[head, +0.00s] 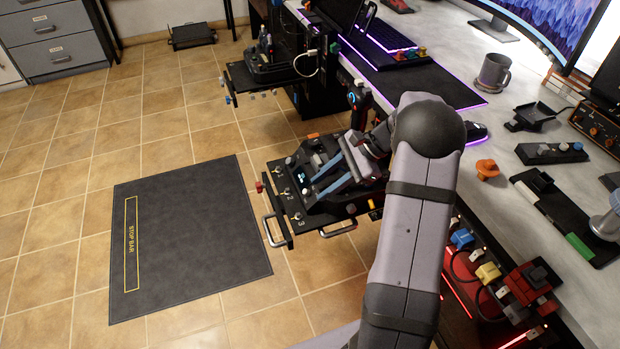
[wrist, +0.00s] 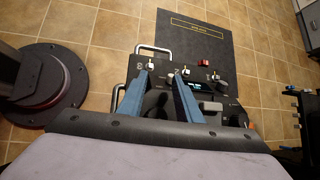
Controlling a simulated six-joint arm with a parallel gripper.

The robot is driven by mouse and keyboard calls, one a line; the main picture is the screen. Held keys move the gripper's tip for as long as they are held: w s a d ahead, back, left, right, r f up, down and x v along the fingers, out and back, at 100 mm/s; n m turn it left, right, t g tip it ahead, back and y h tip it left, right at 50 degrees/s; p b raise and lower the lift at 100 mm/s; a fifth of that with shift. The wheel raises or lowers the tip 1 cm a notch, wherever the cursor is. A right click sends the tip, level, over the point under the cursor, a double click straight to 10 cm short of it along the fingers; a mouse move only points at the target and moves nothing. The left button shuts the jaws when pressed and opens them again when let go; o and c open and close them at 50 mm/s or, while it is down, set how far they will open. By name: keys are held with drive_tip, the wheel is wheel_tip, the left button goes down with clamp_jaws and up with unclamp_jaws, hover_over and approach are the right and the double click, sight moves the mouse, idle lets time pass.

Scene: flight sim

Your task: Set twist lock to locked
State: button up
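My gripper (head: 314,187) reaches over a black control panel (head: 279,224). Its two blue fingers are apart with nothing between them; in the wrist view the open gripper (wrist: 165,76) also shows a clear gap. The panel has several pale toggles, a small lit display (head: 300,179), a pale round knob (head: 291,161) and a red part (head: 259,187) at its left edge. The red part also shows in the wrist view (wrist: 204,62). I cannot tell which control is the twist lock or how it is set. The fingers and wrist hide part of the panel.
Metal handles (head: 268,231) stick out from the panel's edge. A dark mat (head: 190,240) lies on the tiled floor. On the desk at right are a mug (head: 493,72), an orange knob (head: 487,169) and a dark tray (head: 537,116). Another panel (head: 262,75) stands behind.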

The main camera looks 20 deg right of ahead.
sight(307, 190)
drive_tip(key=shift+w+d+r+m+t+y, duration=0.15)
drive_tip(key=shift+w+d+r+m+t, duration=0.1)
drive_tip(key=shift+w+d+m, duration=0.3)
drive_tip(key=shift+w+d+r+m+t+y, duration=0.2)
drive_tip(key=shift+w+d+m, duration=0.1)
drive_tip(key=shift+d, duration=0.3)
drive_tip(key=shift+b+x, duration=0.3)
drive_tip(key=shift+x, duration=3.4)
clamp_jaws()
